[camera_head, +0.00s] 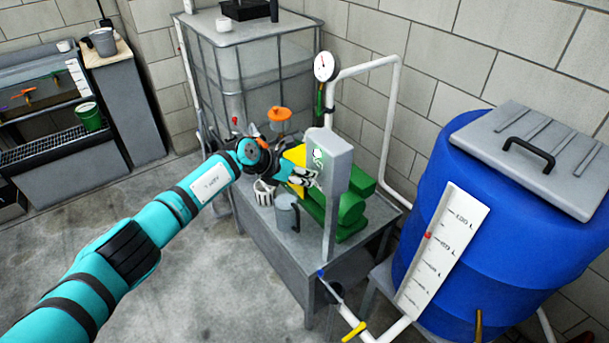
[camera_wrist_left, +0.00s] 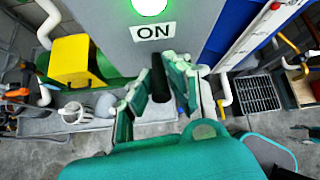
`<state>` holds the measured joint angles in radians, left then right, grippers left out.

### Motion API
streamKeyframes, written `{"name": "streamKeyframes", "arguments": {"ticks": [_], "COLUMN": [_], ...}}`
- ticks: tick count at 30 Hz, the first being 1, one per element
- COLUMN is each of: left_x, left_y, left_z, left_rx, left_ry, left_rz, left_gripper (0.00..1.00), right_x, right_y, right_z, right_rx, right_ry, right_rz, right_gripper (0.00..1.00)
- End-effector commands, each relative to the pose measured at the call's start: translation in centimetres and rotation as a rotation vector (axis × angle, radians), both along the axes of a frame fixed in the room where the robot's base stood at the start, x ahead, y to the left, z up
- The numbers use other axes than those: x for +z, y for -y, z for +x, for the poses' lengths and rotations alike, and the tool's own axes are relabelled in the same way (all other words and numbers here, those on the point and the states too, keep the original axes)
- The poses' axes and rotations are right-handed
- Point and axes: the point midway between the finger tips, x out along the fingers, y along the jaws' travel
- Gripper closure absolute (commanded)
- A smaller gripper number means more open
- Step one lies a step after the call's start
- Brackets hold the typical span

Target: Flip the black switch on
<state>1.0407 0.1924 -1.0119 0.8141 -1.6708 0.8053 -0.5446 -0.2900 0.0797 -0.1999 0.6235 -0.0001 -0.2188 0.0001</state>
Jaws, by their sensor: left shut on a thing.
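A grey control panel (camera_head: 342,160) stands upright on a metal table. It also shows in the left wrist view (camera_wrist_left: 190,28), with a lit green light (camera_wrist_left: 149,5) above an "ON" label (camera_wrist_left: 153,32). The black switch (camera_wrist_left: 157,78) is below that label. My left gripper (camera_head: 307,177) is at the panel's face, and in the left wrist view its fingers (camera_wrist_left: 158,95) lie on either side of the switch, shut on it. The switch is hidden in the head view.
The metal table (camera_head: 262,237) carries green machinery (camera_head: 350,215), a grey mug (camera_head: 287,214) and a white container (camera_head: 264,192). A blue barrel (camera_head: 520,235) stands at right, a caged tank (camera_head: 255,60) behind. Pipes run close around the panel. Floor at left is clear.

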Motion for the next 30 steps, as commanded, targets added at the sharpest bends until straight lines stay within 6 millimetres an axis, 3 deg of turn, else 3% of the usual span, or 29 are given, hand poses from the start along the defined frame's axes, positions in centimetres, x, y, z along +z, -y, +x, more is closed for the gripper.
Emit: {"name": "streamKeyframes", "arguments": {"ticks": [5,6,11,22,30], "left_x": [-0.1,-0.1,-0.1,0.4,3.2], "left_y": [-0.1,-0.1,-0.1,-0.5,-3.5], "left_z": [0.0,0.0,0.0,-0.2,-1.8], "left_rx": [0.0,0.0,0.001,0.001,0.001], "left_ry": [0.0,0.0,0.0,0.002,0.005], "left_rz": [0.003,0.003,0.001,0.001,0.003], "left_gripper": [1.0,0.82,0.63,0.63,0.63], "right_x": [-0.1,-0.1,-0.1,-0.1,-0.1], "right_y": [0.1,0.1,0.1,0.1,0.1], "right_z": [-1.9,-2.0,-1.9,-0.8,-1.0], "right_rx": [0.0,0.0,0.0,0.001,0.0], "right_ry": [-0.027,-0.03,-0.028,-0.011,-0.014], "right_rz": [-0.002,-0.002,-0.002,-0.001,-0.001], "right_gripper": [0.59,0.59,0.59,0.59,0.59]}}
